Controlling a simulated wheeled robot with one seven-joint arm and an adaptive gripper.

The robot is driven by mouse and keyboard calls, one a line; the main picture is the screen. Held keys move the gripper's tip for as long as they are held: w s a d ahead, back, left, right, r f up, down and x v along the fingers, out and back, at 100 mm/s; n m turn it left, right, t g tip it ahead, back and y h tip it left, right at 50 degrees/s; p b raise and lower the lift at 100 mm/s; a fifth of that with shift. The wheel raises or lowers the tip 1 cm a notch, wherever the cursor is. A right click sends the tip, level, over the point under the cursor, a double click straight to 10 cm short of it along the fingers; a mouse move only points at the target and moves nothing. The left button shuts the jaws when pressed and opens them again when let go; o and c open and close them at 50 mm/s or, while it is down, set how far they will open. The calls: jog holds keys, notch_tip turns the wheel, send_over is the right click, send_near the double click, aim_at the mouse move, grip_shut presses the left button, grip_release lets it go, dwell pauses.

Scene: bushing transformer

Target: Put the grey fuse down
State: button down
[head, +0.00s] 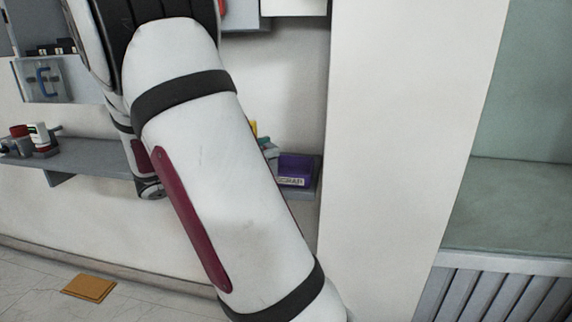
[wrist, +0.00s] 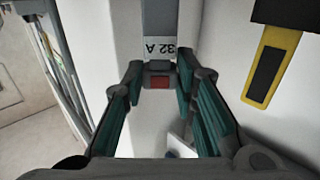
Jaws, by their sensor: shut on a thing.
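The grey fuse (wrist: 160,20) shows at the top middle of the wrist view, with an upside-down "32 A" label and a red square below it. My gripper (wrist: 158,78) is shut on it, with teal-padded fingers on either side of its lower end. The fuse's upper end runs out of the picture. In the head view my arm covers the middle, and I cannot make out the gripper or the fuse there.
A grey wall shelf (head: 85,158) carries small items at its left and a purple bin (head: 297,168) at its right. A yellow and black object (wrist: 272,60) stands right of the fuse. An orange-brown flat piece (head: 90,287) lies on the floor. A white pillar (head: 400,120) stands at right.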

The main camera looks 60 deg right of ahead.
jog(key=shift+s+d+f+b, duration=0.15)
jog(key=shift+d+f+b, duration=0.45)
jog(key=shift+d, duration=0.7)
jog(key=shift+s+d+f+b, duration=0.2)
jog(key=shift+d+f+b, duration=0.25)
jog(key=shift+d+f, duration=0.6)
jog(key=shift+s+d+f+b, duration=0.15)
jog(key=shift+d+f+b, duration=0.35)
jog(key=shift+d, duration=1.05)
jog(key=shift+f, duration=0.15)
jog(key=c, duration=1.3)
grip_release()
